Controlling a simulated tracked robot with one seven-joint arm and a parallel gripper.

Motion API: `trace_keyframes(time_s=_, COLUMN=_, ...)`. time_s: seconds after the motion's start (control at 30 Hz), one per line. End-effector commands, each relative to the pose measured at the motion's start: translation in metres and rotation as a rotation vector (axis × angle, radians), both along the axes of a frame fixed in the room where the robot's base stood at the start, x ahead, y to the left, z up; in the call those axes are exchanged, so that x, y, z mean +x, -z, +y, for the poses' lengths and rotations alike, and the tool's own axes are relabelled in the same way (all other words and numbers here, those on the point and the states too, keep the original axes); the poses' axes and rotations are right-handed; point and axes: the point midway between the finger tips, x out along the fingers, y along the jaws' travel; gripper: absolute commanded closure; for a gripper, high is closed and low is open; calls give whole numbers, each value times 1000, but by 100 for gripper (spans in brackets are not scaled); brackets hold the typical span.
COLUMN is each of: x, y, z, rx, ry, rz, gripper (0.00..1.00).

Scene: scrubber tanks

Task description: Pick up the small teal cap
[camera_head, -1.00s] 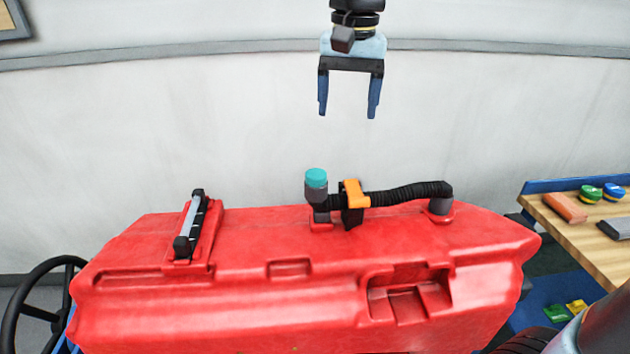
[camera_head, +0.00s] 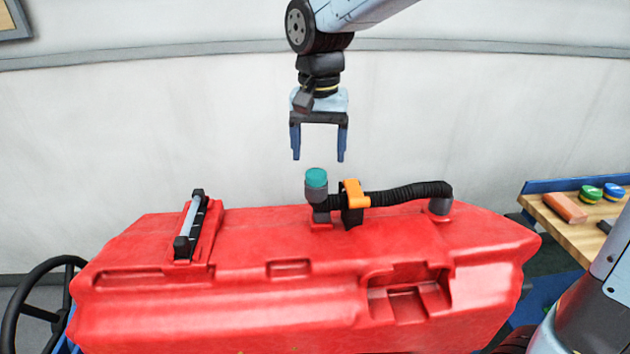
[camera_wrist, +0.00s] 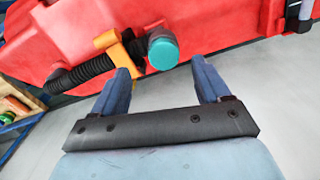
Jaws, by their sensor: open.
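The small teal cap (camera_head: 316,177) sits on top of a grey upright fitting (camera_head: 317,194) on the red tank (camera_head: 250,240). It also shows in the wrist view (camera_wrist: 163,53), just beyond the fingertips and between their lines. My gripper (camera_head: 319,158) is open and empty, pointing down. In the head view its fingertips appear just above the cap, one on each side. In the wrist view the fingers (camera_wrist: 161,64) do not touch the cap.
A black ribbed hose (camera_head: 408,193) with an orange clamp (camera_head: 354,194) runs right from the fitting. A black-and-grey handle (camera_head: 190,225) is on the tank's left. A wooden bench (camera_head: 575,239) holds several small objects at right. The space around the gripper is clear.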

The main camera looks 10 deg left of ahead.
Motion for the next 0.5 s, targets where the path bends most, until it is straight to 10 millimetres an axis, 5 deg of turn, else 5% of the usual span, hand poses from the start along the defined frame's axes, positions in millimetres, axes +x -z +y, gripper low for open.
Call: trace_keyframes(time_s=0.5, x=4, y=51, z=5, rx=0, ry=-1, rz=0, gripper=24)
